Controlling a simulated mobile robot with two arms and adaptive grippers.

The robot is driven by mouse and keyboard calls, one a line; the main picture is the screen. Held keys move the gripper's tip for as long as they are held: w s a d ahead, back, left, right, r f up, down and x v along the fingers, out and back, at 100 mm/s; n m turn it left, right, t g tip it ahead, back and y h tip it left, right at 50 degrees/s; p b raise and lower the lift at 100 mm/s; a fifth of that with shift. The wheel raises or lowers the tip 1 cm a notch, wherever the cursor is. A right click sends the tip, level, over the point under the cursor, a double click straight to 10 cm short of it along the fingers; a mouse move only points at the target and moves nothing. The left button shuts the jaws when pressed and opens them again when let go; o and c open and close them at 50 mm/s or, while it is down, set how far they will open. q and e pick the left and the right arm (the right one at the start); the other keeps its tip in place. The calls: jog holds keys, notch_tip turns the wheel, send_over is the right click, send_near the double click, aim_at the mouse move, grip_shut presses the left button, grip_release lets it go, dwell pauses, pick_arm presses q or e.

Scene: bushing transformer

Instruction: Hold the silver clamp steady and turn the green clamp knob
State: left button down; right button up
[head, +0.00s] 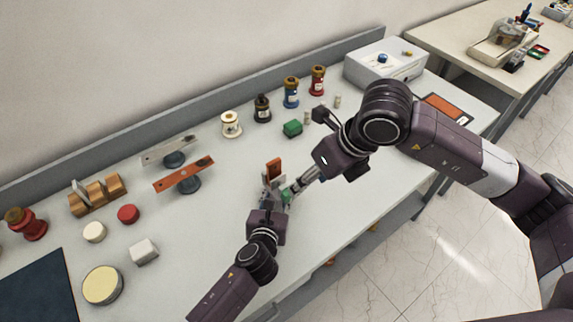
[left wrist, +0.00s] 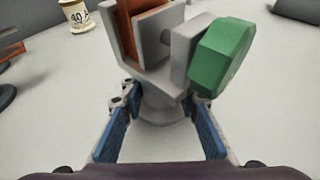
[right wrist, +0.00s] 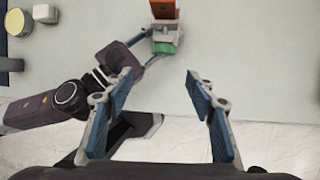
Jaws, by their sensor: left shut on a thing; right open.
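The silver clamp (left wrist: 158,100) stands on the table, with an orange plate (left wrist: 135,25) upright in its slot. Its green knob (left wrist: 222,55) sticks out on the right in the left wrist view. In the head view the clamp is partly hidden, with the knob (head: 286,196) at its right side. My left gripper (left wrist: 160,110) is shut on the clamp's lower body, with a finger on each side. My right gripper (right wrist: 158,82) is open and empty. In the right wrist view the knob (right wrist: 165,48) lies just beyond its fingertips, apart from them.
A green block (head: 292,128) and several colored spools (head: 291,92) stand behind the clamp. Grey and orange bars on stands (head: 183,175), a white block (head: 144,251) and a round yellow-topped piece (head: 102,285) lie to the left. A white box (head: 385,66) stands at the back right.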

pick_arm(q)
jog(key=shift+s+a+f, duration=0.15)
jog(key=shift+f, duration=0.2)
pick_arm(e)
jog(key=w+a+f+t+h, duration=0.1)
jog(key=w+a+f, duration=0.1)
jog(key=f, duration=0.3)
jog(key=w+a+f, duration=0.1)
jog(key=w+f, duration=0.1)
jog(key=f, duration=0.4)
jog(key=s+d+r+g+y, duration=0.1)
jog(key=s+d+r+y, duration=0.2)
jog(key=r, duration=0.8)
jog(key=shift+w+a+r+g+h, duration=0.35)
jog(key=shift+a+h, duration=0.55)
jog(key=shift+h, duration=0.25)
jog(key=shift+w+a+r+g+h, duration=0.2)
jog(key=shift+w+a+g+h, duration=0.1)
jog(key=shift+a+h, duration=0.75)
jog(key=shift+w+a+r+g+h, duration=0.3)
jog(key=shift+a+h, duration=0.4)
jog(key=shift+h, duration=0.6)
pick_arm(q)
jog(key=c, duration=1.4)
grip_release()
